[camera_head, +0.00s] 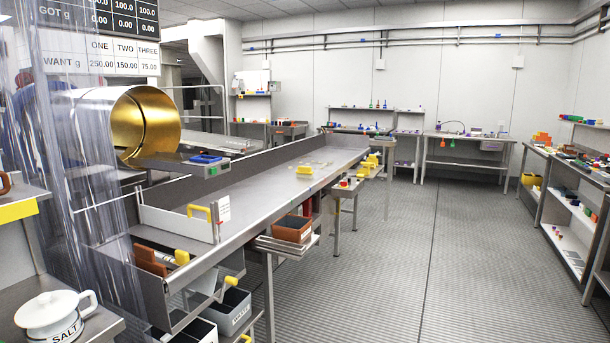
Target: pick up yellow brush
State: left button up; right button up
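Several yellow things are in view, and I cannot tell for sure which is the yellow brush. A small yellow block-like item (305,170) lies on the long steel bench top, near its right edge. Another yellow item (371,161) sits further back at the right edge of the bench. A yellow handle-like piece (182,258) lies beside a brown piece in the lower trough at front left. A yellow-ended item (231,281) sticks out over the grey bins. Neither of my grippers is in view.
The long steel bench (265,182) runs away from front left. A gold-lined drum (146,122) stands behind it, with a clear strip curtain (75,180) at left. A white SALT pot (55,314) stands at lower left. The ribbed floor (420,260) is open at centre right.

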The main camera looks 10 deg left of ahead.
aim_at(306, 173)
jog(key=i+l+z, duration=0.1)
jog(key=i+z, duration=0.2)
jog(key=i, duration=0.4)
jog(key=i+z, duration=0.15)
jog(key=i, duration=1.6)
